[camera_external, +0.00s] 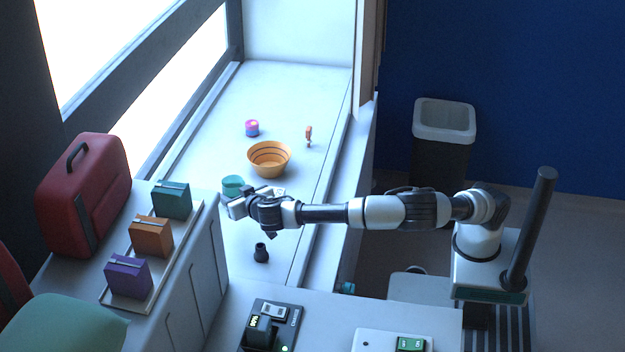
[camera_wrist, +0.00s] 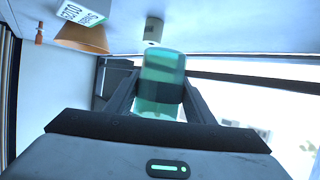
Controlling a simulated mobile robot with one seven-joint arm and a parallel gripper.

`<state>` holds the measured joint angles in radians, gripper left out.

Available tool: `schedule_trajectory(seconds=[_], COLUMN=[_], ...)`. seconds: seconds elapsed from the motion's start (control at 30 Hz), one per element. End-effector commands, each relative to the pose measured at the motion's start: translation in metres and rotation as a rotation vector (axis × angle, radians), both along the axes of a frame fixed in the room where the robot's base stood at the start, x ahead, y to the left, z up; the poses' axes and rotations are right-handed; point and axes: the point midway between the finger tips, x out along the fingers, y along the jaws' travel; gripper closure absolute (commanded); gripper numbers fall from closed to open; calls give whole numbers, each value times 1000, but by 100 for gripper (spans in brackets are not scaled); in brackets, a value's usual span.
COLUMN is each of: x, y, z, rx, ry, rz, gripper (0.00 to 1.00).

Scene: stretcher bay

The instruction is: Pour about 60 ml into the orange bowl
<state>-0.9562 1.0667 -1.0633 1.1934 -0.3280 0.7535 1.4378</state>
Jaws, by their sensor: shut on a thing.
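The orange bowl (camera_external: 269,160) stands on the white counter in the external view, beyond my gripper and to its right. Its contents cannot be made out. Part of the bowl (camera_wrist: 83,39) also shows at the upper left of the wrist view. My gripper (camera_external: 237,204) is shut on a teal translucent container (camera_wrist: 163,85), with a finger on each side of it. The container (camera_external: 232,184) shows in the external view just beyond the fingers, left of and nearer than the bowl, apart from it. Its fill level and exact tilt are unclear.
A pink-purple jar (camera_external: 252,128) and a small orange-handled item (camera_external: 308,135) stand beyond the bowl. A small dark bottle-like object (camera_external: 261,252) stands nearer. A tray (camera_external: 188,232) with several boxes lies left.

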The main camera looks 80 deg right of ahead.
Motion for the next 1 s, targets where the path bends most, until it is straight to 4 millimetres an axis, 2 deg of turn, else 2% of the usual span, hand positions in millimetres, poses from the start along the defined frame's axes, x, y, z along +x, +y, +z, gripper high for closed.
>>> schedule_trajectory(seconds=[0.2,0.37,0.57,0.77,1.0], x=[0,2,4,1,-14], y=[-4,-27,-89,-163,-254], z=[9,13,20,26,27], rx=[1,3,6,5,6], ry=[-1,-1,-2,-3,-3], rz=[-4,-23,-68,-105,-124], gripper=[77,77,77,77,77])
